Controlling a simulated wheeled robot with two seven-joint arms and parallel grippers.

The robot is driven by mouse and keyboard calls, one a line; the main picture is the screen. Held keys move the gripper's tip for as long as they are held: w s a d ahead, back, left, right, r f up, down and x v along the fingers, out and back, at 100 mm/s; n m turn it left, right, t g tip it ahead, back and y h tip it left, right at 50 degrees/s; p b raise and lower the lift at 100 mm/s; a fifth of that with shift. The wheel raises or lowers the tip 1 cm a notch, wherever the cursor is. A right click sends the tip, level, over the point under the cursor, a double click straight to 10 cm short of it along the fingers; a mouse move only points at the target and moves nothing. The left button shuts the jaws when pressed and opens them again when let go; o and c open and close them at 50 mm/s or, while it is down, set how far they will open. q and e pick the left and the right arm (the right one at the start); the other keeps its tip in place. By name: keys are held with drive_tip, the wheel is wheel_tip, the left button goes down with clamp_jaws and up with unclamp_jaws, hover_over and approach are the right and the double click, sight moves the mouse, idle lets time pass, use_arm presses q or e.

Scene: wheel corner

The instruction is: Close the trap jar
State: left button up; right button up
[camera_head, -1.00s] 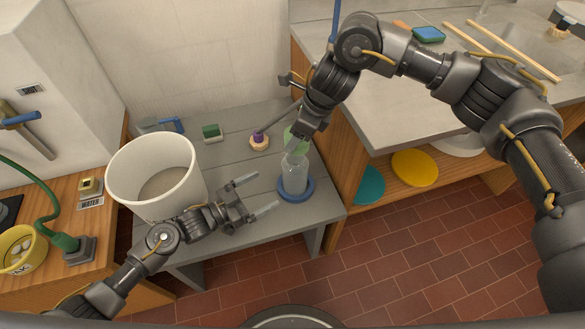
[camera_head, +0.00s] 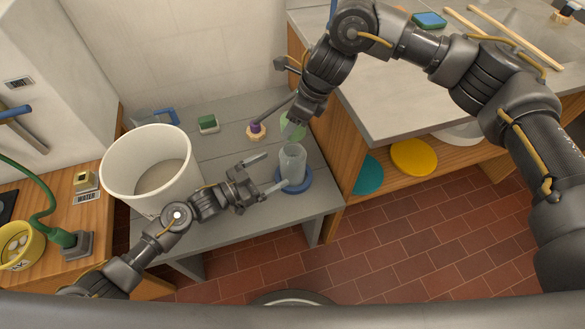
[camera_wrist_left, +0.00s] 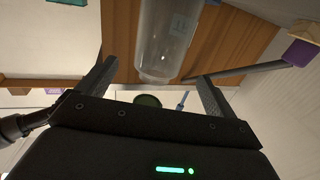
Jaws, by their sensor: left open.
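The clear jar (camera_head: 292,163) stands upright on a blue round base (camera_head: 307,183) near the right end of the grey bench. My left gripper (camera_head: 272,172) is open, its fingertips pointing at the jar from the left. In the left wrist view the jar (camera_wrist_left: 165,40) shows beyond and between the open fingers (camera_wrist_left: 152,85), with no clear contact. A pale green round piece (camera_head: 293,123), perhaps the lid, is behind the jar and partly hidden by my right gripper (camera_head: 276,126). That gripper points down there; whether it holds anything is unclear.
A purple-topped wooden piece (camera_head: 256,131) stands by a right finger. A large white bucket (camera_head: 150,177) is left of my left gripper. A green sponge (camera_head: 208,124) lies at the back. A counter (camera_head: 390,90) with a shelf of plates (camera_head: 413,157) stands right of the bench.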

sight(293, 159)
use_arm(q)
drive_tip(key=x, duration=0.8)
drive_tip(key=c, duration=1.5)
drive_tip(key=shift+o, duration=0.2)
use_arm(e)
drive_tip(key=shift+f, duration=2.4)
drive_tip(key=shift+f, duration=0.1)
drive_tip(key=shift+f, duration=0.8)
drive_tip(key=shift+f, duration=0.5)
